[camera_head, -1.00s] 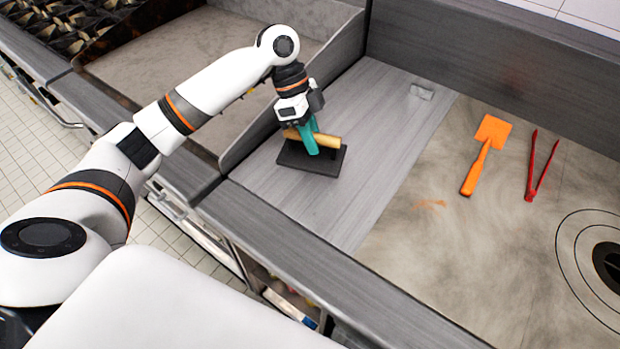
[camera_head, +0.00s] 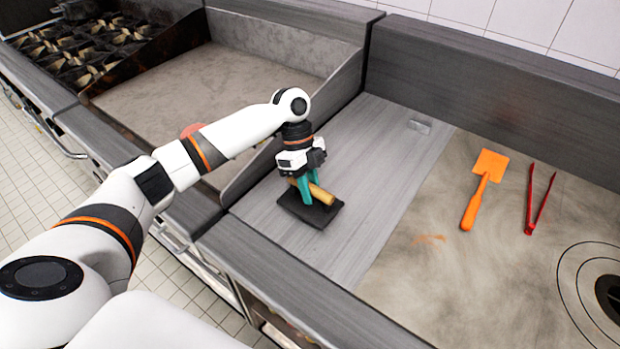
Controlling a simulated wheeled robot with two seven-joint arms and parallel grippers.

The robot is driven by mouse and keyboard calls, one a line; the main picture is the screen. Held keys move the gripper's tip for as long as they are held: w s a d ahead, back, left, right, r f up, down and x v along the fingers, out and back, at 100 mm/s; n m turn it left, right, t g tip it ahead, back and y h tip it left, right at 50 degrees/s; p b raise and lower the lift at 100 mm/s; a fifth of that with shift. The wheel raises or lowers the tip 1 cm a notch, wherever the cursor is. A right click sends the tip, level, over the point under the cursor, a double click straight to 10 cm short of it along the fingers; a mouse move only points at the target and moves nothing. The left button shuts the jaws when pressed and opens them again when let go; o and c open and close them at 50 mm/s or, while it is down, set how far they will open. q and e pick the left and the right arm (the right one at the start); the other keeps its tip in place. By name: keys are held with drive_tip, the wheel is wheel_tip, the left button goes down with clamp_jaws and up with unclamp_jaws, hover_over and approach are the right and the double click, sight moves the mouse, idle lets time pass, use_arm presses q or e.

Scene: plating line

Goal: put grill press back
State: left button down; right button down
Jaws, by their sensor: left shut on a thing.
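The grill press is a dark flat plate (camera_head: 312,213) with a tan wooden handle (camera_head: 322,195). It is on or just above the grey metal surface (camera_head: 385,150) left of the griddle; I cannot tell if it touches. My left gripper (camera_head: 307,192), with teal fingers, reaches down from above and is shut on the press handle. The fingers hide part of the handle. My right gripper is not in view.
An orange spatula (camera_head: 482,188) and red tongs (camera_head: 540,200) lie on the stained griddle (camera_head: 430,270) to the right. A raised divider wall (camera_head: 345,90) stands left of the press. A burner range (camera_head: 75,55) is at the far left. The metal strip behind the press is mostly clear.

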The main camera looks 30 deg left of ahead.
use_arm(q)
drive_tip(key=shift+f, duration=1.65)
drive_tip(key=c, duration=1.7)
unclamp_jaws()
drive_tip(key=shift+f, duration=0.2)
drive_tip(key=o, duration=0.5)
drive_tip(key=shift+c, duration=0.2)
drive_tip(key=shift+r, duration=0.1)
